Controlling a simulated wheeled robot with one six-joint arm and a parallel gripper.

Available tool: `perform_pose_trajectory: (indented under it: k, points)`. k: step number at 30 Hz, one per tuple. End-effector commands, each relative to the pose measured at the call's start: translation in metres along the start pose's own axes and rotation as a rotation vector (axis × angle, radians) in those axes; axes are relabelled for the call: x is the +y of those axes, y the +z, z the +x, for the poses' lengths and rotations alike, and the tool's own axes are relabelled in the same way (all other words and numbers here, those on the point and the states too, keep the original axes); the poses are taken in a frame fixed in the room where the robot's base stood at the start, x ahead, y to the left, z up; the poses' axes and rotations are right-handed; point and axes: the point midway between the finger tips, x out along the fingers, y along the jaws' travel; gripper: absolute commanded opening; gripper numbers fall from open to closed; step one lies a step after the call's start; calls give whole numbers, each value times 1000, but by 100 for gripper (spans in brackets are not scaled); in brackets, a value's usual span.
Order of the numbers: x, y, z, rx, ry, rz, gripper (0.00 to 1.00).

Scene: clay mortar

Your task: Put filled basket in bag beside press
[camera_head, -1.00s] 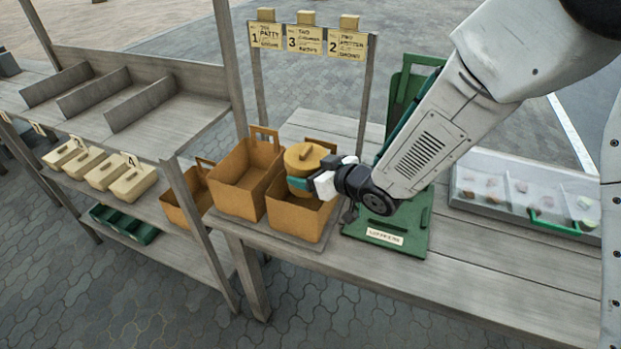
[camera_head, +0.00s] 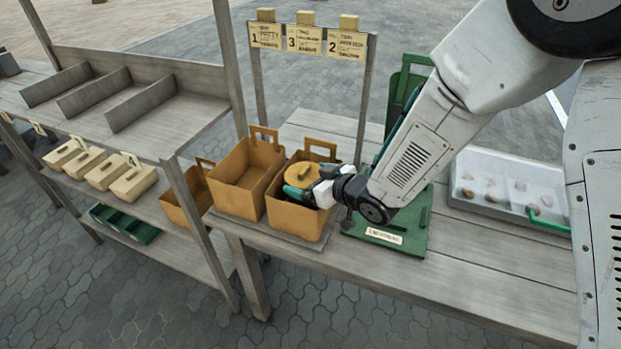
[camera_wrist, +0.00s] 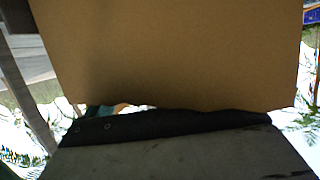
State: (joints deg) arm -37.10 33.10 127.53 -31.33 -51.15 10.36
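The filled basket (camera_head: 301,174) is a round tan lidded tub in the head view. It sits low inside the open brown bag (camera_head: 296,221) beside the green press (camera_head: 402,225), with its lid near the bag's rim. My gripper (camera_head: 304,191) reaches in over the bag's right side and is shut on the basket; its teal fingertips are partly hidden. In the wrist view a brown bag wall (camera_wrist: 170,55) fills most of the picture, and only a sliver of teal shows. Whether the basket touches the bag's floor is hidden.
A second open brown bag (camera_head: 246,180) stands close on the left, and another bag (camera_head: 187,205) is on the shelf beyond. A clear-lidded tray (camera_head: 510,188) lies right of the press. A sign rack (camera_head: 307,40) stands behind. The front right tabletop is bare.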

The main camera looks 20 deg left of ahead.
Motion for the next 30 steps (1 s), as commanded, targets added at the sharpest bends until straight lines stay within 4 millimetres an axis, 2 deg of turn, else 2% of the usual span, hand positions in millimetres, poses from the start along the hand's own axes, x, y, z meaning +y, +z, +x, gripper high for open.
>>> perform_pose_trajectory:
  k: [1, 7, 13, 24, 30]
  points:
    - [-2, 12, -1, -25, -2, 8, 99]
    - [-2, 13, -2, -28, -2, 10, 99]
    - [-2, -1, -8, -26, -2, 9, 99]
    - [0, -5, -89, -16, 2, 8, 99]
    - [0, -6, -117, -14, 0, 7, 99]
